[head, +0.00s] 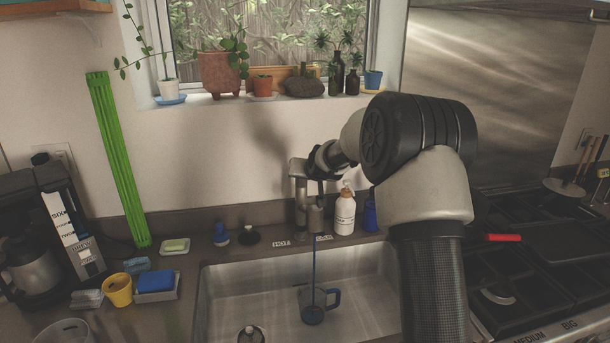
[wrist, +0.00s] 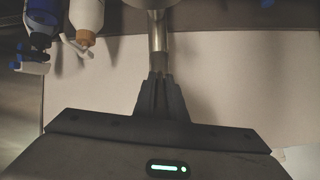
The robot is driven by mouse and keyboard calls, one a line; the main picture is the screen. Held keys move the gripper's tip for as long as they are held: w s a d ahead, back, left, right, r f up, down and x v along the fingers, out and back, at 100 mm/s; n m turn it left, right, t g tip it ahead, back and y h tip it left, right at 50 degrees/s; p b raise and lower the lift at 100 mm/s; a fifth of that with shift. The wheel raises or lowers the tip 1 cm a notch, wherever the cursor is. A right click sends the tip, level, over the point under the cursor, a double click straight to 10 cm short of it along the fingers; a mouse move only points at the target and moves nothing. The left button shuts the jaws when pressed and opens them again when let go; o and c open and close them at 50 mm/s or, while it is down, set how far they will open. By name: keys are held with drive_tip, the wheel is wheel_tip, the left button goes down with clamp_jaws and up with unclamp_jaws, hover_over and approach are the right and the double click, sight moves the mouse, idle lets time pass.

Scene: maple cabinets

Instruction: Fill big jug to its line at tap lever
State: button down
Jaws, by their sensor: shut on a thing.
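The tap (head: 301,212) stands behind the sink with its lever at the top. My gripper (head: 325,165) is at the tap's top. In the wrist view my gripper (wrist: 160,80) has its fingers closed on the metal tap lever (wrist: 157,45). A thin blue stream of water (head: 314,265) falls from the spout. Blue water shows low in the jug. The jug's line is too small to make out.
The sink (head: 225,290) also holds a dark bottle (head: 251,334). A white soap bottle (head: 345,213) and a blue bottle (head: 370,214) stand close to the right of the tap. Potted plants (head: 220,72) line the sill above. The stove (head: 530,260) is at right.

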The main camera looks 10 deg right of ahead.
drive_tip(key=c, duration=1.8)
unclamp_jaws()
drive_tip(key=shift+s+r, duration=0.1)
drive_tip(key=b+v, duration=0.3)
drive_tip(key=v, duration=1.4)
drive_tip(key=shift+s+r, duration=0.1)
